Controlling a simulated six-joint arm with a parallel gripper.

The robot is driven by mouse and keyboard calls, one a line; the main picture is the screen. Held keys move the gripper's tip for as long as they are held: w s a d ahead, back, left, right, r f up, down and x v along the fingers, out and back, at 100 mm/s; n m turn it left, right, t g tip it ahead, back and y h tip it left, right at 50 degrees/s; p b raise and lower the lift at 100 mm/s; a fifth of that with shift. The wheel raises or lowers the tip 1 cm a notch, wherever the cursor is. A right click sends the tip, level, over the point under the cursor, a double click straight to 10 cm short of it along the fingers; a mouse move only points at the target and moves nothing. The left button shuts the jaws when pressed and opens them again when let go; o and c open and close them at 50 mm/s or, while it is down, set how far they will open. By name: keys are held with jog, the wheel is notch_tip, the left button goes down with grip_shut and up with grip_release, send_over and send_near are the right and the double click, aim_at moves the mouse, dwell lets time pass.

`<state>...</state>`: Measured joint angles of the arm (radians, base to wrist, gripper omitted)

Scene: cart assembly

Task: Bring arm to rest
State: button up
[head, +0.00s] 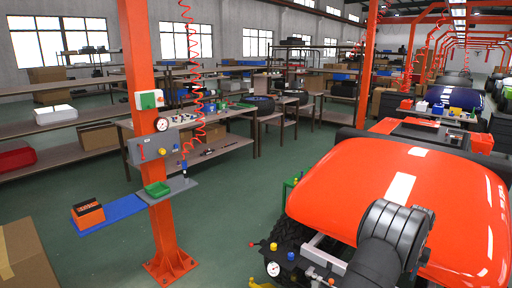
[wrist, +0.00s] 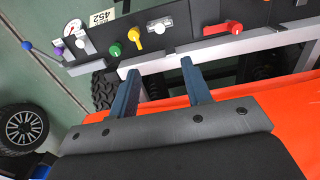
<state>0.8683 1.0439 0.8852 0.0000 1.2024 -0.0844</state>
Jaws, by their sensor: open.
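In the wrist view my gripper (wrist: 160,66) is open, its two dark blue fingers apart with nothing seen held between them. The fingertips reach toward a pale metal rail (wrist: 238,47); I cannot tell whether they touch it. Beyond the rail is a dark panel (wrist: 185,17) with a red lever (wrist: 222,28), a yellow knob (wrist: 133,33), a green knob (wrist: 115,49) and a white gauge (wrist: 70,29). In the head view my dark arm reaches in at the lower right, over the orange cart body (head: 345,182). My fingers cannot be made out there.
A cardboard box (head: 27,255) is at lower left. A workbench (head: 220,127) stands behind. Green floor (head: 235,225) lies clear between post and cart.

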notch_tip(320, 180, down, 17)
jog(key=shift+r, duration=0.1)
notch_tip(320, 180, up, 8)
jog(key=shift+f, duration=0.25)
jog(key=o, duration=1.2)
jog(key=shift+s+d+r+m, duration=0.2)
jog(key=shift+r+m, duration=0.2)
jog(key=shift+m, duration=0.2)
jog(key=s+d+r+m, duration=0.2)
jog(key=r+m, duration=0.3)
jog(key=m, duration=0.3)
jog(key=s+d+r+m, duration=0.2)
jog(key=r+m, duration=0.3)
jog(key=m, duration=0.4)
notch_tip(320, 180, down, 10)
jog(key=shift+a, duration=0.1)
